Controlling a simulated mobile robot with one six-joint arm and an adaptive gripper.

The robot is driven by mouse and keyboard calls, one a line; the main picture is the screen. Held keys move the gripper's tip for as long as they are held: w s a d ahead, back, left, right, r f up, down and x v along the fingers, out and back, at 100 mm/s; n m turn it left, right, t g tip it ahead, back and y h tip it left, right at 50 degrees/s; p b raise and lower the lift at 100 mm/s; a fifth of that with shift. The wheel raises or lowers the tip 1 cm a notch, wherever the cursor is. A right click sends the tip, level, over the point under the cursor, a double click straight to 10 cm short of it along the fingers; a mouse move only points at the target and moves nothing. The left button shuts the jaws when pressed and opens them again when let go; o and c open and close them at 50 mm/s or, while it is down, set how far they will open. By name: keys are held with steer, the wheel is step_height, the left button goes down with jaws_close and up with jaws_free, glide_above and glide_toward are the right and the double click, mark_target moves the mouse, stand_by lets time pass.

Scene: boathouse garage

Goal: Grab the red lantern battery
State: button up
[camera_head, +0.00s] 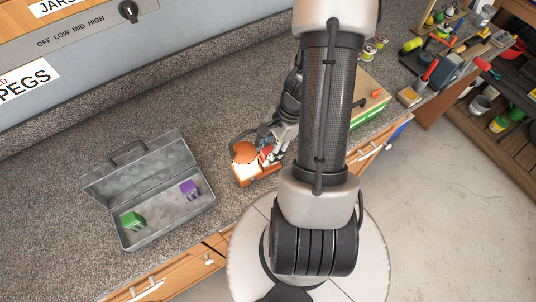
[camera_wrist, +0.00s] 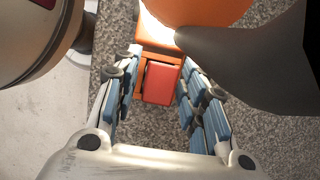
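The red lantern battery (camera_wrist: 160,82) is a small red block. In the wrist view it sits against an orange base or holder (camera_wrist: 157,38), between my fingers. In the head view the battery (camera_head: 265,154) shows as a small red patch beside a round orange-topped thing (camera_head: 243,152) on the counter. My gripper (camera_wrist: 158,92) is open, with blue-padded fingers on both sides of the battery. Small gaps show, wider on the left; contact cannot be made out. My arm hides part of this spot in the head view.
An open grey toolbox (camera_head: 164,231) on the counter at left holds a green block (camera_head: 132,220) and a purple block (camera_head: 189,189). A green-and-tan box (camera_head: 369,108) stands right of my arm. A dark curved part crosses the wrist view's upper right.

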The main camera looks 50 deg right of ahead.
jaws_close()
steer(key=shift+r, duration=0.1)
stand_by(0.4)
